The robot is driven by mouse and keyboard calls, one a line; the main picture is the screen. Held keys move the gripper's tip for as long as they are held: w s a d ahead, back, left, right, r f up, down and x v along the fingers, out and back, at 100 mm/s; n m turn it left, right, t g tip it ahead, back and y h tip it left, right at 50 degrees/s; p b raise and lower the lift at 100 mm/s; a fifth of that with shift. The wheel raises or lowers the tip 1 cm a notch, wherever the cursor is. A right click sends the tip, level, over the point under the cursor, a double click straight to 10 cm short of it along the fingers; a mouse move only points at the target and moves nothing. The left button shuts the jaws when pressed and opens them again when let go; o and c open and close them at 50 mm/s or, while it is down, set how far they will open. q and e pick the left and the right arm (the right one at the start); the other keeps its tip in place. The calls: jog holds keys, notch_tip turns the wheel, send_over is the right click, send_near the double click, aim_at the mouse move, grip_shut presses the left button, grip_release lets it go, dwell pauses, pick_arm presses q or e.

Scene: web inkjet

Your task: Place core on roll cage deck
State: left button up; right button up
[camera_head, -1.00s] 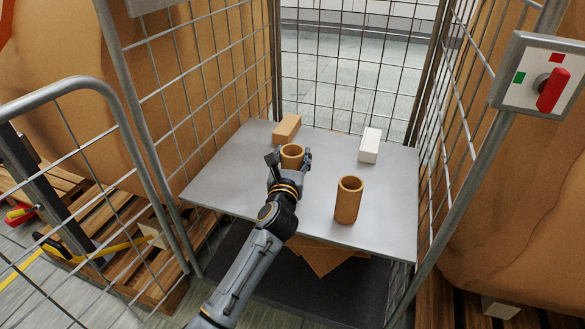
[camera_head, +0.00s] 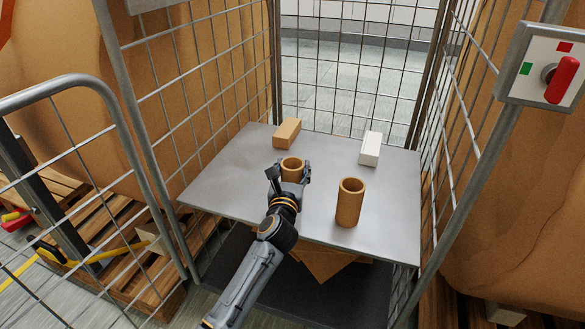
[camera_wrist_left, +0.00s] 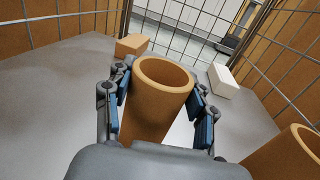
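A brown cardboard core (camera_head: 292,168), a short hollow tube, is upright between the fingers of my left gripper (camera_head: 289,173), over the middle of the grey roll cage deck (camera_head: 228,182). In the left wrist view, the finger pads lie close against both sides of the core (camera_wrist_left: 158,105), and my left gripper (camera_wrist_left: 160,100) appears shut on it. The core's lower end is hidden by the gripper, so I cannot tell whether it touches the deck. A second brown core (camera_head: 349,205) stands upright on the deck to the right. My right gripper is not in view.
A brown box (camera_head: 287,133) lies on the deck behind the held core, and a white box (camera_head: 370,149) at the back right. Wire mesh walls (camera_head: 345,75) enclose the deck at the sides and back. A panel with a red handle (camera_head: 545,72) is at the right.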

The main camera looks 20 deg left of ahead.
pick_arm(q)
jog(key=o, duration=0.5)
jog(key=shift+c, duration=0.2)
